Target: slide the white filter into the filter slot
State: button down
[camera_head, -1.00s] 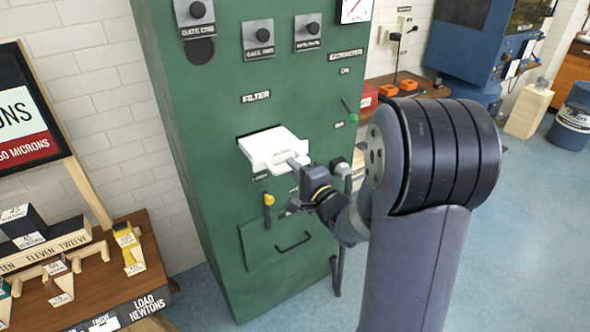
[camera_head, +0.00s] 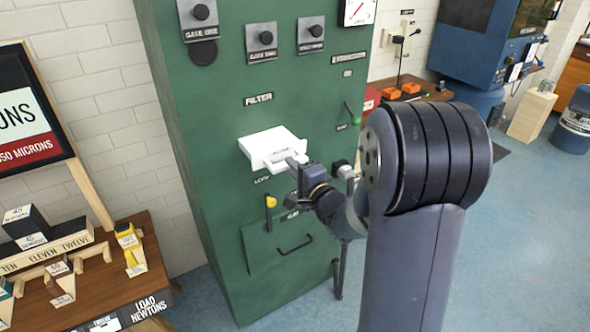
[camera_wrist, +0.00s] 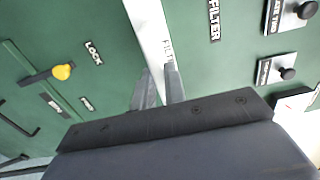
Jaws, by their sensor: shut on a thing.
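The white filter (camera_head: 268,145) sits at the filter slot in the green cabinet, below the FILTER label. Its front part sticks out of the panel. The slot itself is mostly hidden behind it. My gripper (camera_head: 296,163) is shut on the filter's front edge, at its right side. In the wrist view the filter (camera_wrist: 146,28) shows as a white strip with lettering, and my gripper's fingertips (camera_wrist: 160,75) close around its near part. A yellow-knobbed lock lever (camera_head: 270,202) is on the panel below the filter.
The green cabinet (camera_head: 215,190) carries knobs above, a green-tipped lever (camera_head: 354,120) at right and a drawer with a handle (camera_head: 296,243) below. A wooden table (camera_head: 110,280) with weights and blocks stands at the left.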

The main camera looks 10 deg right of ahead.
aim_at(281, 155)
jog(key=shift+x, duration=5.1)
jog(key=c, duration=1.4)
grip_release()
jog(key=shift+s+d+f, duration=0.1)
jog(key=b+v, duration=0.2)
jog(key=v, duration=0.8)
jog(key=shift+s, duration=0.35)
jog(key=shift+w, duration=0.1)
jog(key=p+x, duration=0.2)
jog(key=x, duration=0.8)
jog(key=shift+w, duration=0.35)
jog(key=shift+s+d, duration=0.1)
jog(key=shift+s, duration=0.4)
